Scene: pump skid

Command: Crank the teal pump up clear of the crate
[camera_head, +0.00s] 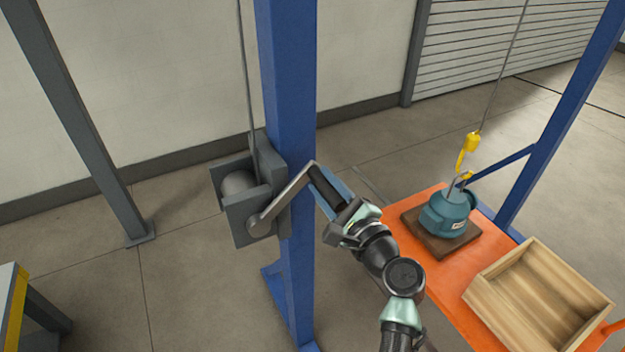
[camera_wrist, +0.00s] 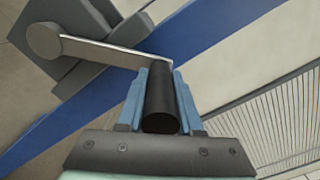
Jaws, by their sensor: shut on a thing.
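The teal pump (camera_head: 447,212) sits on a brown wooden base (camera_head: 440,238) on the orange cart, left of the wooden crate (camera_head: 538,296). A yellow hook (camera_head: 468,146) on a cable is above it, at its lifting eye; whether the cable is taut I cannot tell. A grey winch (camera_head: 262,195) is fixed to the blue post, with its crank arm (camera_head: 284,202) pointing up and right. My gripper (camera_head: 328,191) is shut on the black crank handle (camera_wrist: 161,101), which lies between its blue fingers in the wrist view. The crate looks empty.
The blue post (camera_head: 287,110) stands right behind the winch. The orange cart (camera_head: 440,274) bears pump and crate. A second blue post with a brace (camera_head: 507,164) stands behind the pump. A yellow-edged table (camera_head: 16,300) is at lower left.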

